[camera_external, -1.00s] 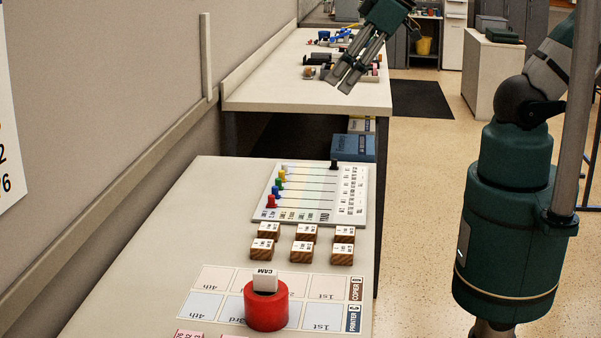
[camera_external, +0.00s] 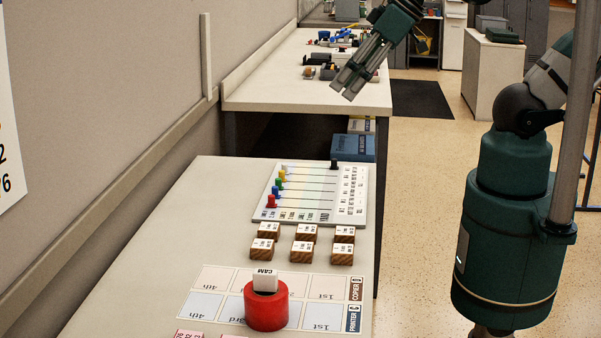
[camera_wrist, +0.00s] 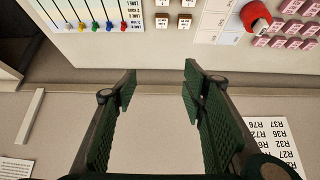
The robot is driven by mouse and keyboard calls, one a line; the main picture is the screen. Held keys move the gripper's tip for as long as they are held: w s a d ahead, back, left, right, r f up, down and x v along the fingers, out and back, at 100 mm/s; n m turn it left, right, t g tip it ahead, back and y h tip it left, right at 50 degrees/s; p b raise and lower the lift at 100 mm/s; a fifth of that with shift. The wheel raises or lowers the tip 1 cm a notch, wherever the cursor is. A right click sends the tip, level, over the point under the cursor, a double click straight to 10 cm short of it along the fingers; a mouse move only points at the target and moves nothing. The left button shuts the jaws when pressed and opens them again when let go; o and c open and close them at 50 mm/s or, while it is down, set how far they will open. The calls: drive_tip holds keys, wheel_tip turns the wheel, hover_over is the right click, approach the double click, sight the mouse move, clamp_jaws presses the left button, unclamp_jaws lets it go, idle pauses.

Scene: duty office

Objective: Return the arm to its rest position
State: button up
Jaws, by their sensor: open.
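My gripper (camera_external: 357,80) hangs in the air at the upper middle of the external view, in front of the far table and above the level of the near table. It is open and empty. In the wrist view my gripper (camera_wrist: 160,88) shows two green fingers spread apart with nothing between them. Beyond the fingertips are the wall and the table's edge.
The near table (camera_external: 150,260) bears a board with coloured sliders (camera_external: 315,195), several wooden stamp blocks (camera_external: 303,252), a red round holder (camera_external: 266,308) and a printed grid sheet (camera_external: 210,285). The far table (camera_external: 270,85) holds small items. A blue box (camera_external: 352,148) lies below.

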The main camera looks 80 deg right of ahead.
drive_tip(key=shift+f+b, duration=2)
drive_tip(key=shift+f, duration=0.4)
